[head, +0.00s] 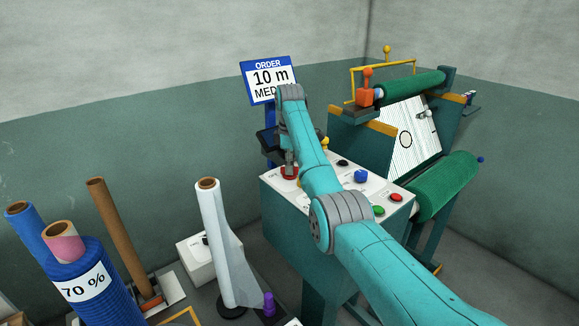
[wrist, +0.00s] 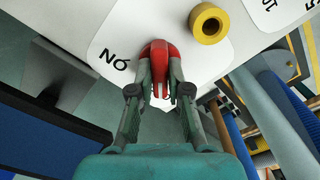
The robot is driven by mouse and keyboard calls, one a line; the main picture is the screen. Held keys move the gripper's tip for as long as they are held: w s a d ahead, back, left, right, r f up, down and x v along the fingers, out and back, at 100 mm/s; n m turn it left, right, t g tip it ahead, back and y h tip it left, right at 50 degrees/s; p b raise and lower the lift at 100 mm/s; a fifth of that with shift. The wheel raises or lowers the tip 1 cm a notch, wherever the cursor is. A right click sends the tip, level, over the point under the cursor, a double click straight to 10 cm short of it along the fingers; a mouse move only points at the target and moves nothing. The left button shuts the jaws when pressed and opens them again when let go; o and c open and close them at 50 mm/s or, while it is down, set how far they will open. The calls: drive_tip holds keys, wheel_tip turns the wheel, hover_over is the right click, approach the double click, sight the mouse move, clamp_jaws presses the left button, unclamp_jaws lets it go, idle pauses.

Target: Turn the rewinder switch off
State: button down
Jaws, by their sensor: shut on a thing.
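The red rewinder switch (wrist: 158,52) sits on a white plate on the control box (head: 308,200). In the head view it shows as a red patch (head: 290,175) at the left end of the panel top. My gripper (wrist: 160,78) is shut on its red handle, one finger on each side. An upside-down "ON" label (wrist: 113,61) lies beside the switch in the wrist view. The "OFF" label cannot be made out. My gripper also shows above the switch in the head view (head: 289,160), partly behind my arm.
A yellow knob (wrist: 209,23) stands close to the switch. A blue knob (head: 361,176), a green button (head: 378,210) and a red button (head: 396,197) are farther along the panel. The order sign (head: 268,79) stands behind. Rolls and tubes stand at the left.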

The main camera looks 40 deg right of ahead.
drive_tip(key=c, duration=1.1)
unclamp_jaws()
drive_tip(key=shift+m, duration=0.3)
